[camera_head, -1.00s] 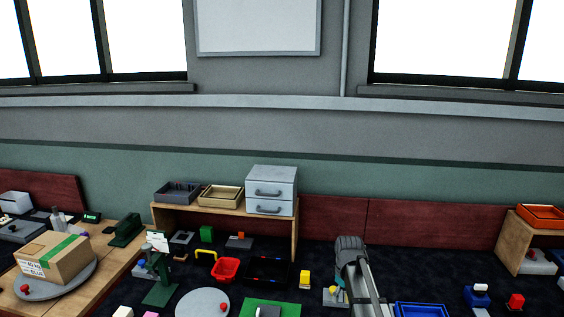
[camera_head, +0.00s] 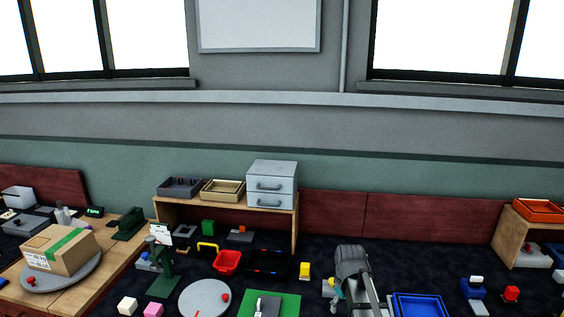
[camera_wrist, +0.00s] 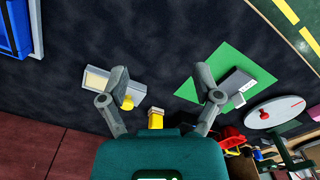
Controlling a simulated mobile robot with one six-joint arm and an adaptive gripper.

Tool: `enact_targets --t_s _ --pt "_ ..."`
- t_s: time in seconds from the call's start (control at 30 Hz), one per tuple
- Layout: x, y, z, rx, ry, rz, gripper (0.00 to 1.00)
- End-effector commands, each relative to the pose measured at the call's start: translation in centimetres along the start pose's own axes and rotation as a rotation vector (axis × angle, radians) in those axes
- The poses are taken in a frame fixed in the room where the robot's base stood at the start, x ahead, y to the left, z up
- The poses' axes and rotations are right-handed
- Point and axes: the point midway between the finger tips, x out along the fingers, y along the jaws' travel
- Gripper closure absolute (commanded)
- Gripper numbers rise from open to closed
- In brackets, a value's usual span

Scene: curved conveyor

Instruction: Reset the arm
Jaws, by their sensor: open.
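My gripper (camera_wrist: 163,97) is open in the wrist view, with its two fingers spread wide and nothing between the tips. Dark surface shows beyond them. A yellow object (camera_wrist: 155,118) shows just above the green gripper body, lower than the fingertips. A grey block with a pale panel (camera_wrist: 97,81) shows behind the left finger. In the head view my arm stands at the lower right of centre. I cannot make out the fingers there.
A blue tray (camera_head: 417,305) lies right of my arm. A green mat (camera_head: 287,303), round grey plate (camera_head: 200,300) and red bin (camera_head: 228,262) lie to the left. A wooden shelf (camera_head: 297,228) carries two trays and a grey drawer unit (camera_head: 272,170). A cardboard box (camera_head: 75,252) stands far left.

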Motion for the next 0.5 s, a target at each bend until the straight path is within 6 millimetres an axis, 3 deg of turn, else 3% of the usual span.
enact_targets --t_s 0.3,0.5 --pt "-0.3 -4.4 7.1 0.278 0.000 0.000 0.18" --pt "-0.3 -5.7 9.2 0.392 0.000 0.000 0.18"
